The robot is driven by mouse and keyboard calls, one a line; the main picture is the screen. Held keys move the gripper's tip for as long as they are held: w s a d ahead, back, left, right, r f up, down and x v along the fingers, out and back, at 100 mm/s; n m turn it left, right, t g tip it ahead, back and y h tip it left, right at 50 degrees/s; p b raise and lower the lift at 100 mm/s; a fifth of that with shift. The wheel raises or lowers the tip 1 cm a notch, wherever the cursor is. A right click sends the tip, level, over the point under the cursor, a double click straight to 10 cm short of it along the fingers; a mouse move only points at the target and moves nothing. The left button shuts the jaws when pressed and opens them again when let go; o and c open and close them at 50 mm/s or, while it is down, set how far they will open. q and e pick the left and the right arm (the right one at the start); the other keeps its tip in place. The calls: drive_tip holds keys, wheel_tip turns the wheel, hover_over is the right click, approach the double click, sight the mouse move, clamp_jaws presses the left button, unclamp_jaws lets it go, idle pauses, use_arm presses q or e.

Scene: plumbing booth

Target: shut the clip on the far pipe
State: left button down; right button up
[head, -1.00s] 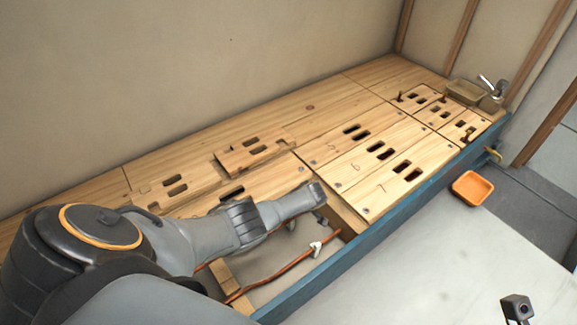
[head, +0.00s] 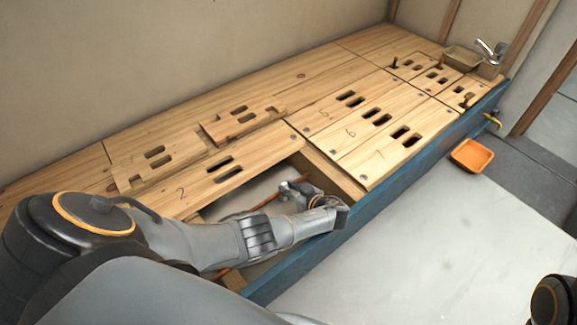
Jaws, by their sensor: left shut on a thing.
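The far copper pipe (head: 262,198) shows as a short stretch in the floor opening, left of my left gripper. My left gripper (head: 288,190) reaches into the opening, its fingers shut at the line of this pipe. The white clip there is hidden behind the fingers, so I cannot see its shape. A bit of the near copper pipe (head: 226,271) shows below my left forearm; its own clip is covered by my arm. My right gripper is out of view; only a dark rounded arm part shows at the lower right.
Slotted, numbered floorboards surround the opening, including board 2 (head: 215,178) at its left. A loose board piece (head: 238,122) lies on top. A blue beam (head: 385,205) edges the front. An orange tray (head: 472,156) sits on the lower floor at right.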

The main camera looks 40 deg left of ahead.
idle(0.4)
use_arm(q)
drive_tip(key=c, duration=1.2)
unclamp_jaws()
wheel_tip(320, 180, up, 10)
